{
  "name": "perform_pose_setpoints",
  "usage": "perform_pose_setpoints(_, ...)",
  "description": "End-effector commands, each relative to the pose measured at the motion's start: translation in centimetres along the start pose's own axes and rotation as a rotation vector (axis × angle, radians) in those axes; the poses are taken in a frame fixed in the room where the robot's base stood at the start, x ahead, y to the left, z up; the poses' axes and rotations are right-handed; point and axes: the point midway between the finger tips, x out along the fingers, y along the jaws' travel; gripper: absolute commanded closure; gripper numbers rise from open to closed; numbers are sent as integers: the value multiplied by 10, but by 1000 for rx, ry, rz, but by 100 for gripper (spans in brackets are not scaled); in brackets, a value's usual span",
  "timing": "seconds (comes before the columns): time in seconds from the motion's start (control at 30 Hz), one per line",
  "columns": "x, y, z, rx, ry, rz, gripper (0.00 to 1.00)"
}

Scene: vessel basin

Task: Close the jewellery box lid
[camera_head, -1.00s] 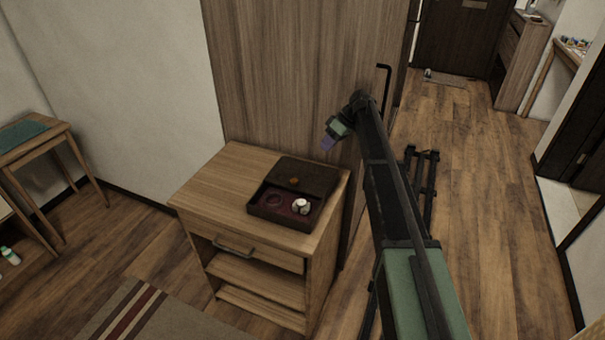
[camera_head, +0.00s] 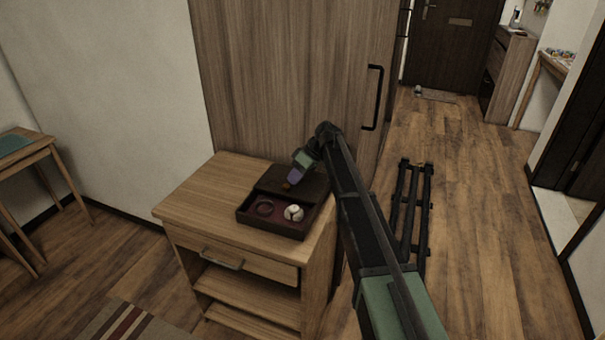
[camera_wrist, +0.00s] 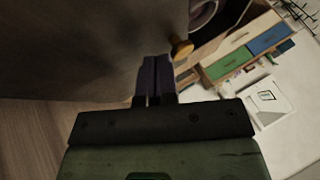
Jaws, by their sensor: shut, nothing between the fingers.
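The dark brown jewellery box (camera_head: 272,228) sits on the wooden cabinet top. Its lid (camera_head: 312,184) stands open at the back, showing a dark red interior with a ring-shaped item (camera_head: 264,208) and a pale round item (camera_head: 294,213). A small round knob (camera_head: 285,184) is on the lid. My gripper (camera_head: 294,176) is shut and empty, at the lid close to the knob, and partly covers it. In the wrist view, the shut purple fingers (camera_wrist: 154,72) are beside the knob (camera_wrist: 182,48), against a large dark surface that looks like the lid (camera_wrist: 85,45). Contact cannot be told.
The cabinet (camera_head: 190,205) has a drawer and open shelves below. A tall wooden wardrobe (camera_head: 285,80) with a black handle stands right behind it. A small table (camera_head: 30,147) is at the left. A striped rug (camera_head: 122,322) lies in front.

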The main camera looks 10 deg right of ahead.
Motion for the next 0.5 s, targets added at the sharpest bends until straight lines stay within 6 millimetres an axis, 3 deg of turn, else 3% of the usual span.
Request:
perform_pose_setpoints(0.37, 2, -3, 0, 0, 0, 0, 100)
perform_pose_setpoints(0.5, 6, -14, 3, 0, 0, 0, 100)
